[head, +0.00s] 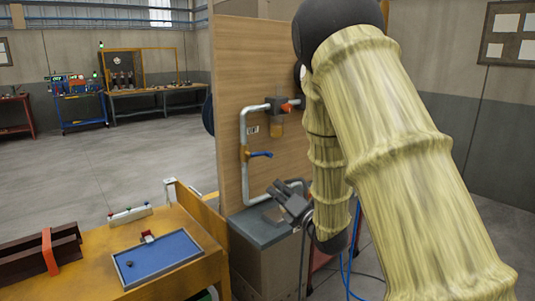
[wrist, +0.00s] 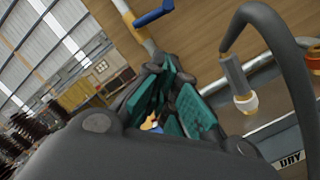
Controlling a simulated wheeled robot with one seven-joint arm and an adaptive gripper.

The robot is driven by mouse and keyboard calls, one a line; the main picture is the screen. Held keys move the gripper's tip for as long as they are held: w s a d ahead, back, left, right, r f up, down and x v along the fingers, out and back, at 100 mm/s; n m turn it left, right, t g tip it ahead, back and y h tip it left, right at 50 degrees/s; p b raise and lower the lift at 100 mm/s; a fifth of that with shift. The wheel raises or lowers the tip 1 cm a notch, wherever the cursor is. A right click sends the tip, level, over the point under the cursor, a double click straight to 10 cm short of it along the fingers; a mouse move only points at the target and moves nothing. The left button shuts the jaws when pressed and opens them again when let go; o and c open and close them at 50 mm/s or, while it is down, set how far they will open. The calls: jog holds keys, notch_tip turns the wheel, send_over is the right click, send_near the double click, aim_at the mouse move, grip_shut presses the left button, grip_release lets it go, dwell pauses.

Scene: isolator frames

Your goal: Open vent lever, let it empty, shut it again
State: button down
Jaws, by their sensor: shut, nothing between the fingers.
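A blue lever (head: 260,154) sits on the vertical grey pipe (head: 244,125) on the wooden panel, and points right, crosswise to the pipe. It also shows at the top of the wrist view (wrist: 154,14). A red-orange handle (head: 287,107) is at the upper end of the pipe, beside a dark block with an amber cup (head: 277,128) under it. No label shows which is the vent lever. My gripper (head: 276,190) is shut and empty, below the blue lever and apart from it. Its green finger pads (wrist: 168,82) show in the wrist view.
A grey-topped cabinet (head: 262,231) stands below the panel, close under my gripper. In the wrist view, a dark hose with a brass-ended fitting (wrist: 246,103) hangs at the right. An orange bench with a blue tray (head: 160,258) stands at the lower left.

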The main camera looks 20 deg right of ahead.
aim_at(260, 154)
jog(key=w+r+h+p, duration=0.1)
jog(key=w+r+p, duration=0.2)
jog(key=w, duration=0.6)
jog(key=shift+d+r+n+t+h+p, duration=0.15)
jog(key=shift+r+n+t+h+p, duration=0.15)
jog(key=shift+p, duration=1.1)
jog(key=shift+f+b, duration=0.2)
jog(key=shift+b, duration=0.45)
jog(key=shift+w+d+r+n+b, duration=0.1)
jog(key=shift+n+b, duration=0.3)
jog(key=shift+b, duration=0.15)
